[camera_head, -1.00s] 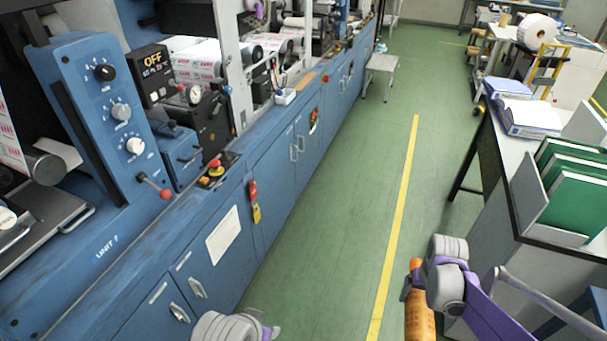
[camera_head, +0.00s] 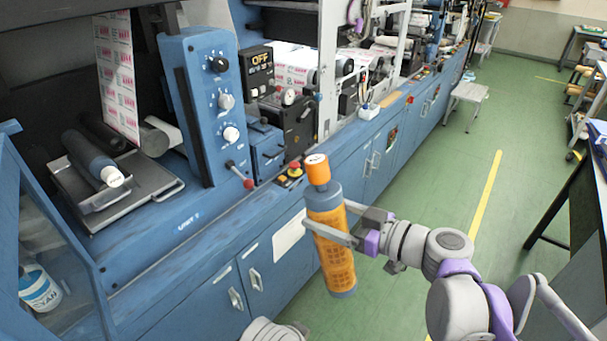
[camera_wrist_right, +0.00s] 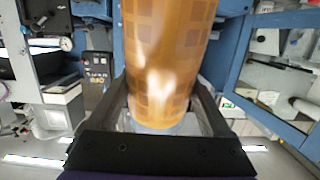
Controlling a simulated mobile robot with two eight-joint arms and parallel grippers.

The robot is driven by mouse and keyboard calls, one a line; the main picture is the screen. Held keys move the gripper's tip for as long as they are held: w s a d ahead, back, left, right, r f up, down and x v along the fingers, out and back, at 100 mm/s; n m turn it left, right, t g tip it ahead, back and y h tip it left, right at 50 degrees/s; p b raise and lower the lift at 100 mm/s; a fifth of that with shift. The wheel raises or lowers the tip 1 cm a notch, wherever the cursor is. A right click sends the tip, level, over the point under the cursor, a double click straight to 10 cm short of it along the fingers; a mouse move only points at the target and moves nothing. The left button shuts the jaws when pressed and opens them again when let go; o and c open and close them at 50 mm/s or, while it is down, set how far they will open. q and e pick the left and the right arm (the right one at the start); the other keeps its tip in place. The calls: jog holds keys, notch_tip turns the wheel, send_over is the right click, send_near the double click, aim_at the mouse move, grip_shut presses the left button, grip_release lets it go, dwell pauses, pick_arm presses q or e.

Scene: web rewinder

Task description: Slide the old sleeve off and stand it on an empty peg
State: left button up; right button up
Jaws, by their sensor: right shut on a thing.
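My right gripper (camera_head: 335,234) is shut around the middle of a sleeve (camera_head: 333,255), a grey-blue cylinder with an orange patterned wrap. I hold it nearly upright, slightly tilted, in front of the blue cabinets. A narrower orange piece with a pale end (camera_head: 316,168) shows at its top; I cannot tell if it is part of the sleeve. In the right wrist view the orange wrap (camera_wrist_right: 168,55) fills the space between the fingers. A dark grey-blue roller (camera_head: 88,156) with a white end lies on the machine at left. I make out no empty peg.
The blue machine (camera_head: 205,110) with knobs and a red-ended lever (camera_head: 248,184) stands behind the sleeve. A glazed cabinet with a cyan-labelled tub (camera_head: 40,290) is at lower left. Green floor (camera_head: 440,195) with a yellow line is clear at right; a dark-edged table (camera_head: 560,205) stands beyond.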

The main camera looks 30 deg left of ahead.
jog(key=s+a+r+y+b, duration=0.3)
jog(key=r+b, duration=0.1)
jog(key=r, duration=0.2)
jog(key=shift+s+r, duration=0.4)
jog(key=shift+w+a, duration=0.1)
